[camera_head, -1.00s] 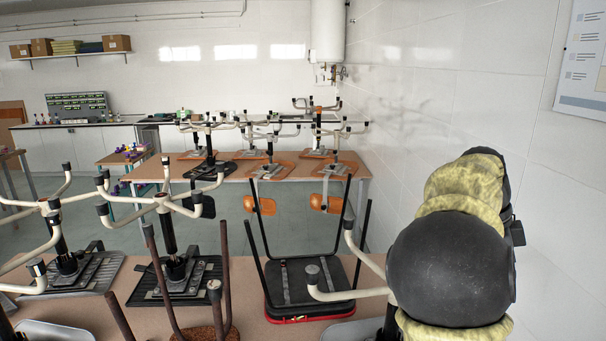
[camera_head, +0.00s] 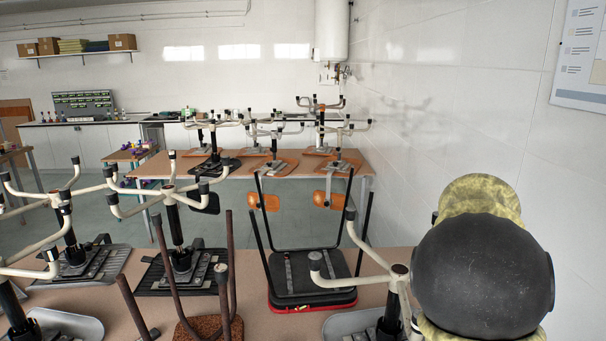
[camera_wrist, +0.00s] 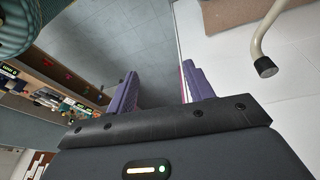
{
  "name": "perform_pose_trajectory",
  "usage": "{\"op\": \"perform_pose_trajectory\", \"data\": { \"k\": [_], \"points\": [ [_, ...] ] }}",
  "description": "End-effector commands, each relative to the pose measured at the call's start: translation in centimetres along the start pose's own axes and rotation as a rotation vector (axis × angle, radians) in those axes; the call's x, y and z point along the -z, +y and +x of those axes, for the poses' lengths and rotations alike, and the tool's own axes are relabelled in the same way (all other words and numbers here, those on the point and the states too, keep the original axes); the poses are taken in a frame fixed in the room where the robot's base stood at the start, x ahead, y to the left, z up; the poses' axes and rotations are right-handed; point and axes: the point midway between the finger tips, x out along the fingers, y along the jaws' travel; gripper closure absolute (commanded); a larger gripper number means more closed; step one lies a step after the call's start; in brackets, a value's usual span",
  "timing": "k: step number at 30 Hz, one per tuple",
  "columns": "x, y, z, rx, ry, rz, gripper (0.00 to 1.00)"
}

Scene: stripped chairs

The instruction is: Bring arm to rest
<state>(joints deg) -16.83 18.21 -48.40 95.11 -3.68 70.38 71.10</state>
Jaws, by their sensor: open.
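My gripper (camera_wrist: 160,90) shows in the wrist view with its two purple fingers apart and nothing between them. Grey floor and a pale surface lie beyond the fingers. In the head view, my arm (camera_head: 484,275) is black and pale yellow and fills the lower right, close to the camera and near the white tiled wall. The gripper itself does not show in the head view.
Upturned chairs crowd the near table (camera_head: 255,321), including a black-seated one (camera_head: 305,276) and one with white legs (camera_head: 365,268) just left of my arm. A rear table (camera_head: 255,166) also holds upturned chairs. A chair leg (camera_wrist: 265,62) shows in the wrist view.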

Motion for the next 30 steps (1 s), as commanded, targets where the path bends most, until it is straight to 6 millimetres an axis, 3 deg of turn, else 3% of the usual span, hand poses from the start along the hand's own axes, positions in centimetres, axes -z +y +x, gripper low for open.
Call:
{"op": "perform_pose_trajectory", "data": {
  "k": [5,11,17,21,25,30],
  "points": [
    [-3.4,0.3,4.0,0.044,-0.053,-0.220,0.48],
    [-9.6,1.6,9.2,0.146,-0.109,-0.597,0.48],
    [-16.6,4.6,13.8,0.286,-0.115,-1.029,0.48],
    [-21.4,7.9,16.7,0.394,-0.075,-1.349,0.48],
    [-24.1,10.5,18.4,0.468,-0.019,-1.576,0.48],
    [-25.2,11.7,18.9,0.500,0.015,-1.682,0.48]
  ]
}}
